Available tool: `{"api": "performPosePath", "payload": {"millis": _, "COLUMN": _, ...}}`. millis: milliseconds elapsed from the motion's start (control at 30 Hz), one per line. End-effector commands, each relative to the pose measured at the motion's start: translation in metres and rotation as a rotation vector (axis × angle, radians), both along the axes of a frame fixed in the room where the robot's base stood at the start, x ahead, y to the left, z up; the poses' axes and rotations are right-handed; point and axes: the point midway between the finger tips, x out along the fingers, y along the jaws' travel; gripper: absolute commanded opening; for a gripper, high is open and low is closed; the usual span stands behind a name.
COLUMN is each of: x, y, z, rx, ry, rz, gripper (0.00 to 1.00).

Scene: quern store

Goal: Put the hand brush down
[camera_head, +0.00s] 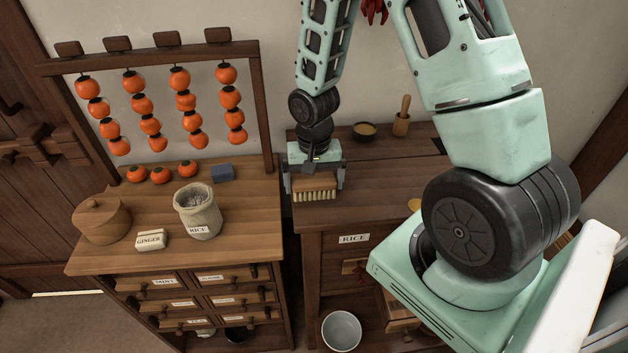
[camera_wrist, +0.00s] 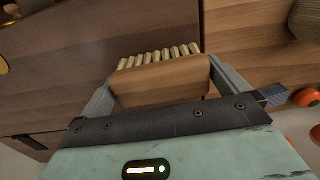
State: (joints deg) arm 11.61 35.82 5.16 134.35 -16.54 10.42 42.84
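The hand brush (camera_head: 316,183) has a brown wooden back and a row of pale bristles. My gripper (camera_head: 315,180) holds it over the left part of the right-hand wooden cabinet top (camera_head: 385,182), with a finger at each end of the brush. In the head view the bristles point down. The wrist view shows the brush back (camera_wrist: 160,80) spanning the space between my gripper's fingers (camera_wrist: 162,88), with the bristles beyond it. I cannot tell whether the bristles touch the cabinet top.
A small bowl (camera_head: 365,130) and a mortar with pestle (camera_head: 401,122) stand at the back of the right cabinet. The left cabinet (camera_head: 250,220) holds a rice sack (camera_head: 197,211), a lidded wooden pot (camera_head: 101,219), a ginger box (camera_head: 151,239), a blue-grey block (camera_head: 222,173) and hanging persimmons (camera_head: 185,101).

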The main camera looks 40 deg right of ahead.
Motion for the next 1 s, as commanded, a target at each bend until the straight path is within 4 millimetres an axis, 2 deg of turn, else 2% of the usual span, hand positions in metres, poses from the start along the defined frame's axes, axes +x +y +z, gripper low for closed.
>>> {"api": "performPosePath", "payload": {"millis": 167, "x": 0.0, "y": 0.0, "z": 0.002, "rx": 0.0, "ry": 0.0, "rz": 0.0, "gripper": 1.0}}
{"api": "performPosePath", "payload": {"millis": 333, "x": 0.001, "y": -0.001, "z": 0.014, "rx": -0.001, "ry": -0.004, "rz": -0.002, "gripper": 1.0}}
{"api": "performPosePath", "payload": {"millis": 800, "x": 0.001, "y": -0.001, "z": 0.099, "rx": -0.001, "ry": -0.005, "rz": -0.001, "gripper": 1.0}}
{"api": "performPosePath", "payload": {"millis": 1000, "x": 0.0, "y": 0.0, "z": 0.119, "rx": -0.001, "ry": -0.001, "rz": -0.001, "gripper": 1.0}}
